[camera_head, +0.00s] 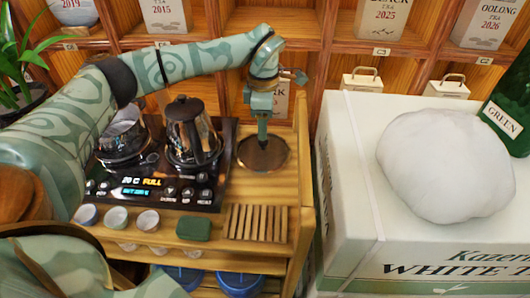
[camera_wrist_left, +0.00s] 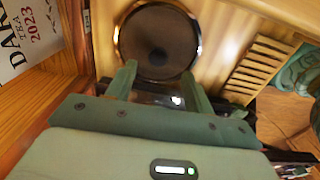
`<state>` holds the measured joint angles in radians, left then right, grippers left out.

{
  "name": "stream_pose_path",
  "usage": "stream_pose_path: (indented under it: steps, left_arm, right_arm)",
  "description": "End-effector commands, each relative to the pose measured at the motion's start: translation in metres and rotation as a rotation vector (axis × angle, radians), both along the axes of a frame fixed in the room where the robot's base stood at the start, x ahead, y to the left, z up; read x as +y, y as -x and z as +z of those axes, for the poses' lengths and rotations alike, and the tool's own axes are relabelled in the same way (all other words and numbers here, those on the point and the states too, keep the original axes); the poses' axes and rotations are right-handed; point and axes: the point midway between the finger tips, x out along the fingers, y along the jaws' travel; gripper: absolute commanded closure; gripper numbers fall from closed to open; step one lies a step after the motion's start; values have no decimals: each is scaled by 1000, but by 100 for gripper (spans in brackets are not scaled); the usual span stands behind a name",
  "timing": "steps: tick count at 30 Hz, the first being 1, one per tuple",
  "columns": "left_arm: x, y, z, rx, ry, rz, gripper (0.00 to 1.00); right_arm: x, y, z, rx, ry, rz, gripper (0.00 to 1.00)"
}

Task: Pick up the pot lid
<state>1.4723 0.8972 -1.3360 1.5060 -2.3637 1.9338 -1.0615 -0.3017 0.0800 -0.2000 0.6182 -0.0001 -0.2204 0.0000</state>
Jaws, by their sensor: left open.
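The pot lid (camera_head: 278,160) looks like a round, dark, glassy disc with a shiny rim, lying flat on the wooden shelf top to the right of the black stove. It also shows in the left wrist view (camera_wrist_left: 158,30), with a darker spot at its middle. My left gripper (camera_head: 263,141) points down over the lid's middle with its fingers apart. In the left wrist view the two fingers (camera_wrist_left: 160,80) reach toward the lid's near edge. A small shiny dark shape lies between them; I cannot tell what it is. My right gripper is not in view.
An open glass pot (camera_head: 121,138) and a dark kettle (camera_head: 192,130) stand on the stove (camera_head: 150,187) left of the lid. A slatted wooden rack (camera_head: 256,223), a green block (camera_head: 194,229) and small cups are in front. A white box (camera_head: 345,190) stands right.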

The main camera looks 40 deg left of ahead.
Motion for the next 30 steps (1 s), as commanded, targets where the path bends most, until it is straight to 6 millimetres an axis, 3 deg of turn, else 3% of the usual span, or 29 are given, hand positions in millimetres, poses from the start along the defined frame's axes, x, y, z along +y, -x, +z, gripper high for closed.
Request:
stream_pose_path:
  steps: [5,12,19,20,25,30]
  left_arm:
    - [1,-1,-15,1,1,0,48]
    - [3,-2,-54,3,1,-1,48]
    - [3,-2,-53,-3,1,-1,48]
    - [3,-2,-53,-3,1,0,53]
    - [3,-2,-53,-2,0,0,100]
    - [3,-2,-53,-3,1,-1,100]
  right_arm:
    - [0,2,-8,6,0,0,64]
    - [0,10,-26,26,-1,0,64]
    - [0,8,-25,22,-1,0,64]
    - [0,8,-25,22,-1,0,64]
    - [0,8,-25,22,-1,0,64]
    - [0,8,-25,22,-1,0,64]
